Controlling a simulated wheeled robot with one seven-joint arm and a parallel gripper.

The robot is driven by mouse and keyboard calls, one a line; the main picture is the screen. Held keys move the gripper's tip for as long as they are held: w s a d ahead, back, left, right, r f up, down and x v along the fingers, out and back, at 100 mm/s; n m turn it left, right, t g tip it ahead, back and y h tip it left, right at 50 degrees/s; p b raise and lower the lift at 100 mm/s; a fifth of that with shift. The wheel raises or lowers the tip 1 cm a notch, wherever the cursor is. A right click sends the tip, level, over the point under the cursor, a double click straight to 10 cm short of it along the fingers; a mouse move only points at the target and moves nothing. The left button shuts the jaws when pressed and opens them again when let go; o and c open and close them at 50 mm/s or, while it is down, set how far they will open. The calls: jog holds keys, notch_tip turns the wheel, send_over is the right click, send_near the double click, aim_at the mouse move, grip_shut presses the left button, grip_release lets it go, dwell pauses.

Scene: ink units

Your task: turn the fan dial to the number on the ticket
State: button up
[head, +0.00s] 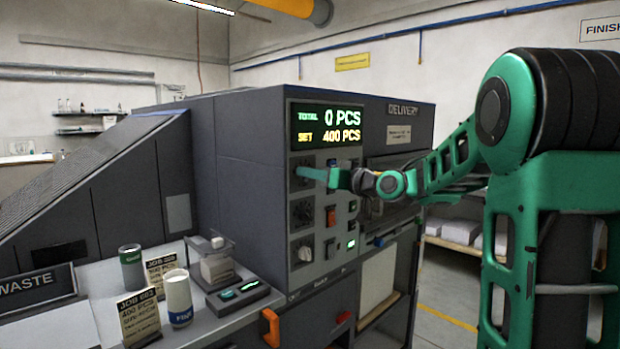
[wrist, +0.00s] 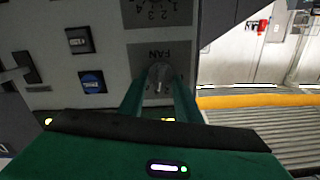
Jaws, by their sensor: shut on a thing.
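My gripper (head: 303,173) is at the upper dial on the left of the grey press's control panel (head: 318,230). In the wrist view its two green fingers (wrist: 160,92) are shut on the dial knob (wrist: 160,76), on a dark plate lettered FAN (wrist: 165,52). The fan scale is mostly hidden by the fingers, so I cannot read its setting. A job ticket (head: 140,316) stands on the side shelf at lower left and shows JOB and 400 PCS; its lower lines are too small to read. A second job ticket (head: 160,270) stands behind it.
The display (head: 326,125) reads TOTAL 0 PCS, SET 400 PCS. A middle dial (head: 302,213) and a lower dial (head: 305,250) sit below, beside several switches. A white cup (head: 178,297), a green and grey can (head: 131,268) and a small device (head: 235,290) stand on the shelf.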

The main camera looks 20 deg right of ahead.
jog(key=shift+m, duration=0.3)
jog(key=o, duration=1.1)
jog(key=shift+c, duration=0.2)
jog(key=v, duration=1)
jog(key=shift+s+d, duration=0.2)
jog(key=shift+s, duration=0.1)
